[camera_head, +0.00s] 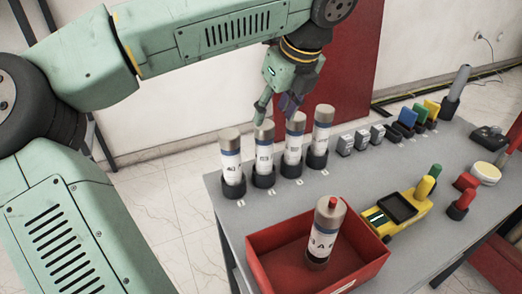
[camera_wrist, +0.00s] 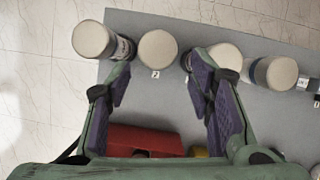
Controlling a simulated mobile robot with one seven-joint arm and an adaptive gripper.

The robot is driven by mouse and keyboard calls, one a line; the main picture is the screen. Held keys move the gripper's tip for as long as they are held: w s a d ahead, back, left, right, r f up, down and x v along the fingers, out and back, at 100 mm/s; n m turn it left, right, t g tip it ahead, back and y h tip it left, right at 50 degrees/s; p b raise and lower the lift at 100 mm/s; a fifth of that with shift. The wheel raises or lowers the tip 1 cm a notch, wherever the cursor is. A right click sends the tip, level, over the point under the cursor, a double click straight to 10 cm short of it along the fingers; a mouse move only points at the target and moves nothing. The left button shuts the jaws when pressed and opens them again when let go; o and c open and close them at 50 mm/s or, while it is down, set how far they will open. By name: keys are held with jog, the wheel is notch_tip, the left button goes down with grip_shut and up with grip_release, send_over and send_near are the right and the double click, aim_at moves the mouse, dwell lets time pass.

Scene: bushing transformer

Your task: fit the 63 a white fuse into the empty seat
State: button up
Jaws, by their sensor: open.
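Several white cylindrical fuses with tan caps stand upright in a row of black seats. They are the far-left fuse (camera_head: 230,160), second fuse (camera_head: 264,152), third fuse (camera_head: 294,142) and far-right fuse (camera_head: 321,134). Their ratings are too small to read surely. Another white fuse (camera_head: 323,232), with a red button on top, stands in the red tray; its label seems to end in "3 A". I see no empty seat. My gripper (camera_head: 276,106) is open and empty above the second and third fuses. In the wrist view a fuse cap (camera_wrist: 157,48) lies just beyond the spread fingertips (camera_wrist: 165,85).
The red tray (camera_head: 266,275) is at the table's front. A yellow meter (camera_head: 400,213) lies right of it. Small grey blocks (camera_head: 361,139) and coloured pieces (camera_head: 420,115) line the back. Grey table (camera_head: 345,178) is bare between the row and tray.

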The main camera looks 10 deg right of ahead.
aim_at(267, 125)
jog(key=x, duration=0.3)
jog(key=p+x, duration=0.2)
jog(key=x, duration=0.2)
jog(key=shift+a+p, duration=0.1)
jog(key=shift+p, duration=0.2)
jog(key=shift+w+f, duration=0.2)
jog(key=shift+f, duration=0.45)
jog(key=shift+c, duration=0.6)
grip_shut()
jog(key=shift+r, duration=0.1)
